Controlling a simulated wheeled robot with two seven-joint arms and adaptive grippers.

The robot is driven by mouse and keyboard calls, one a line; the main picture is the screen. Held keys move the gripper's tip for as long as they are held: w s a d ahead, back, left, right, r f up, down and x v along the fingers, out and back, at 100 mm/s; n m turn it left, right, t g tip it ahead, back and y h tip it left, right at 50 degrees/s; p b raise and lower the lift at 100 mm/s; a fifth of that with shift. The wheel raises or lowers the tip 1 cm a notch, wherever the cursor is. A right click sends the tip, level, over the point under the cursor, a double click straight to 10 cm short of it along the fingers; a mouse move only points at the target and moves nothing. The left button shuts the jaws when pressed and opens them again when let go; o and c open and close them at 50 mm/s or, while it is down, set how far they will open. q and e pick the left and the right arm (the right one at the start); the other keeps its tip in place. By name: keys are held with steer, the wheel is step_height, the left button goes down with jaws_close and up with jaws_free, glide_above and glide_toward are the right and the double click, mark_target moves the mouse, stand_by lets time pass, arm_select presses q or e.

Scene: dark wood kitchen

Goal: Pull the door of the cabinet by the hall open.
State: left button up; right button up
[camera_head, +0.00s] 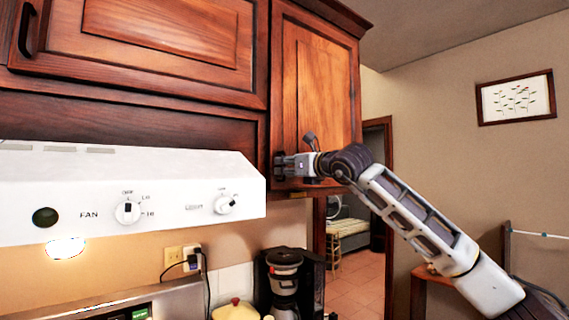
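The wooden cabinet door (316,85) by the hall opening is at the upper middle, right of the range hood, and looks closed or nearly so. My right arm comes in from the lower right. My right gripper (281,166) is at the door's lower left edge, pointing left, over the place where a handle could be. I cannot make out the handle behind the fingers, nor whether they are shut on it. My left gripper is not in view.
A white range hood (130,195) juts out left of the door. Another cabinet door (160,40) with a dark handle is at the upper left. A coffee maker (285,285) stands below. The hall doorway (355,250) is beyond, behind my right arm.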

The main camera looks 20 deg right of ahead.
steer(key=shift+x, duration=0.8)
steer(key=shift+c, duration=0.3)
jaws_close()
